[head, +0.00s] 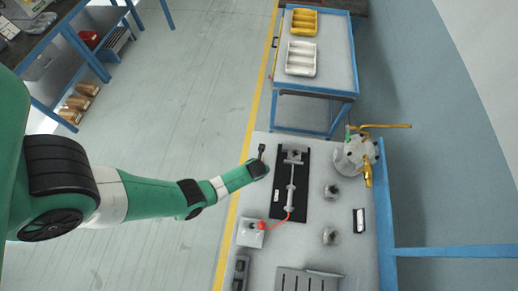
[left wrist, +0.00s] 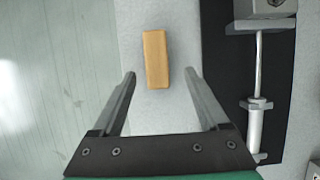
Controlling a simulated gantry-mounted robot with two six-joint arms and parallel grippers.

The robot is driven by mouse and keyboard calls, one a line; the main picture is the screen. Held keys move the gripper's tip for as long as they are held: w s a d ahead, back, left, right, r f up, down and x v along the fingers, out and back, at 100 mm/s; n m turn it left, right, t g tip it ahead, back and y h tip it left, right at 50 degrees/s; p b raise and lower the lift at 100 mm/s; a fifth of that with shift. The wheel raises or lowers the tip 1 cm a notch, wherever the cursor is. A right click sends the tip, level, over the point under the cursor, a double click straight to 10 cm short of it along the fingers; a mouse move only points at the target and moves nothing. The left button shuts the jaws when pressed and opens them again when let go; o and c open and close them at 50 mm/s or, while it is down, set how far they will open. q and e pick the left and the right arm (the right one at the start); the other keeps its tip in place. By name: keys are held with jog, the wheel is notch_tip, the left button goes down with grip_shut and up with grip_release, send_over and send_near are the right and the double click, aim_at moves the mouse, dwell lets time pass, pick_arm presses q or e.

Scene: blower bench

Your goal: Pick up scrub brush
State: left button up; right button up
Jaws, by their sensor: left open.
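A tan, wood-coloured rectangular block (left wrist: 156,59), likely the back of the scrub brush, lies on the grey bench top in the left wrist view. Its bristles do not show. My left gripper (left wrist: 161,77) is open, with one finger on either side of the block's near end and gaps between. The block does not touch the fingers. In the head view my left gripper (head: 261,155) is over the left edge of the bench, beside the black mat, and the block cannot be made out there. My right gripper is not in view.
The black mat (head: 302,213) carries a metal clamp-like fixture with a rod, right of my gripper. A blue cart (head: 337,70) with trays stands beyond.

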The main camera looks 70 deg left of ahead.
pick_arm(q)
jog(key=b+x, duration=0.5)
jog(key=shift+a, duration=0.4)
jog(key=shift+s, duration=0.1)
jog(key=shift+r, duration=0.1)
grip_shut()
